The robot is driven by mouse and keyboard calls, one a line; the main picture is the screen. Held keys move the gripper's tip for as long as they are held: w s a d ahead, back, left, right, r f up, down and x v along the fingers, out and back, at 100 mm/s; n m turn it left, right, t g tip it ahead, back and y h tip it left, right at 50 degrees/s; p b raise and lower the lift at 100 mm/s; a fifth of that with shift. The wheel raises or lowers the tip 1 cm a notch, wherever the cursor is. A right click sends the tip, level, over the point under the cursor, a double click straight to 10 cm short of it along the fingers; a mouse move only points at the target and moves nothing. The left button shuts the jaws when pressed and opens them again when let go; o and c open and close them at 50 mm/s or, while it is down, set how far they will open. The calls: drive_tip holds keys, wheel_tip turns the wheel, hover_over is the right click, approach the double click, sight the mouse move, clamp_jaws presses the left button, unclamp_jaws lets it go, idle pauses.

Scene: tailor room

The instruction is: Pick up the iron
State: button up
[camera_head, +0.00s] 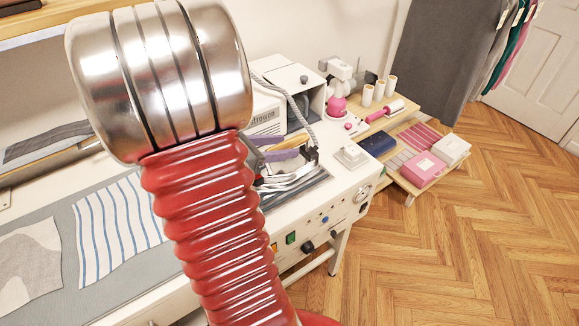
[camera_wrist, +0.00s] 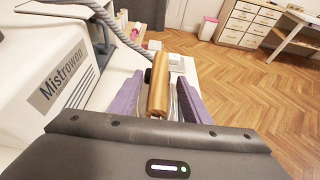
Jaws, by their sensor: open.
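The iron has a tan, wooden-looking handle (camera_wrist: 159,88) and stands on the white ironing station. In the head view, its silver body (camera_head: 291,178) shows partly behind my red arm. My gripper (camera_wrist: 161,80) has purple fingers, one on each side of the handle in the wrist view. The fingers are open, and I cannot tell whether either one touches the handle. In the head view my gripper (camera_head: 284,153) is partly hidden by my arm. The iron's lower part is mostly hidden in the wrist view.
A grey hose (camera_wrist: 118,32) runs beside the iron. A white Mistrowen box (camera_wrist: 50,75) stands close on the left. A side table (camera_head: 405,178) holds boxes, spools and a pink bottle. Striped cloth (camera_head: 118,218) lies on the board. Wooden floor is open at right.

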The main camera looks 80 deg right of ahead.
sight(289, 144)
drive_tip(key=shift+x, duration=1.6)
drive_tip(key=shift+c, duration=0.5)
clamp_jaws()
drive_tip(key=shift+d+r, duration=0.1)
drive_tip(key=shift+r, duration=0.1)
